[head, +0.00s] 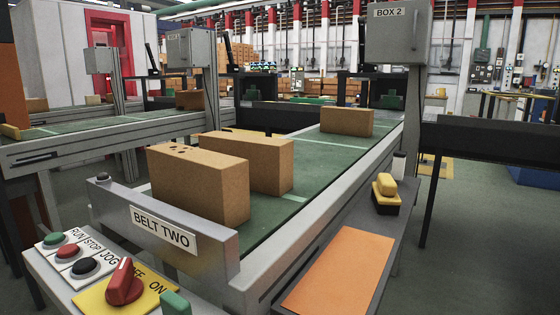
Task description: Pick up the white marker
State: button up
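A small upright white item with a dark top (399,165), which looks like the white marker, stands near the far end of the grey side shelf (383,238), on the right of belt two. It is small in the head view, so its details are hard to tell. It stands just behind a yellow and black object (386,193), and seems apart from it. My gripper is not in view, and nothing is seen touching the marker.
An orange sheet (332,266) lies on the shelf's near part. Cardboard boxes (200,180) stand on the green belt (300,200) to the left. A control panel (78,262) is at lower left. A grey BOX 2 cabinet (396,33) on a post rises behind the marker.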

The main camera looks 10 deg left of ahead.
aim_at(400, 156)
jog(key=j+u, duration=0.1)
jog(key=u, duration=0.85)
jog(key=i+j+u, duration=0.1)
jog(key=u, duration=0.35)
jog(key=k+z, duration=0.1)
jog(key=z, duration=1.4)
jog(key=i+l+u, duration=0.1)
jog(key=i+l, duration=0.35)
jog(key=i, duration=0.15)
